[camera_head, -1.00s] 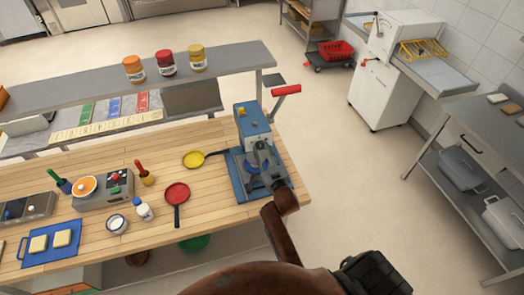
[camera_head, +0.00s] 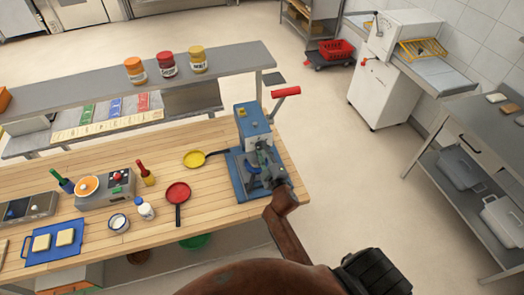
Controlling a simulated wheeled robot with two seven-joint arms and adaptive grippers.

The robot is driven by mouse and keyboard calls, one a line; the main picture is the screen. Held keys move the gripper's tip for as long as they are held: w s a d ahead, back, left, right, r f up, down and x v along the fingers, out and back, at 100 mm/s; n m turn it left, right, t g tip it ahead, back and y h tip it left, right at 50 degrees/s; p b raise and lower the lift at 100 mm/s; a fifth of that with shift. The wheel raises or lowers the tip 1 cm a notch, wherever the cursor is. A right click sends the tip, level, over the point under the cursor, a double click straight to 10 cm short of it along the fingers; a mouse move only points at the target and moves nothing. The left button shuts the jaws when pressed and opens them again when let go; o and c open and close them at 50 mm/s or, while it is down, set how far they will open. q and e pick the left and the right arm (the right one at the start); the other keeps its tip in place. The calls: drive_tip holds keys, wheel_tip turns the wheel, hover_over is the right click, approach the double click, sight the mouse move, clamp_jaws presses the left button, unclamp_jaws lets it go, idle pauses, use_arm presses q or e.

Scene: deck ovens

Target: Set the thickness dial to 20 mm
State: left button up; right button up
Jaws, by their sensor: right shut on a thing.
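A blue press-like machine (camera_head: 250,121) stands upright at the right end of the wooden table. It has a yellow button on its top, a lever with a red handle, and a blue base. My right gripper (camera_head: 262,160) is at the front of this machine, above its base. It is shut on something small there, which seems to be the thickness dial. The gripper hides most of the dial, and I cannot read its scale or setting. My left gripper is not in view.
A red pan (camera_head: 178,193) and a yellow pan (camera_head: 194,159) lie left of the machine. The red lever handle (camera_head: 286,91) sticks out to the right. A shelf (camera_head: 100,89) with three jars runs behind the table. Open floor lies to the right.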

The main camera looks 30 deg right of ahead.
drive_tip(key=shift+n, duration=1)
drive_tip(key=o, duration=1.2)
drive_tip(key=shift+c, duration=0.2)
drive_tip(key=shift+s, duration=0.1)
drive_tip(key=v, duration=1.2)
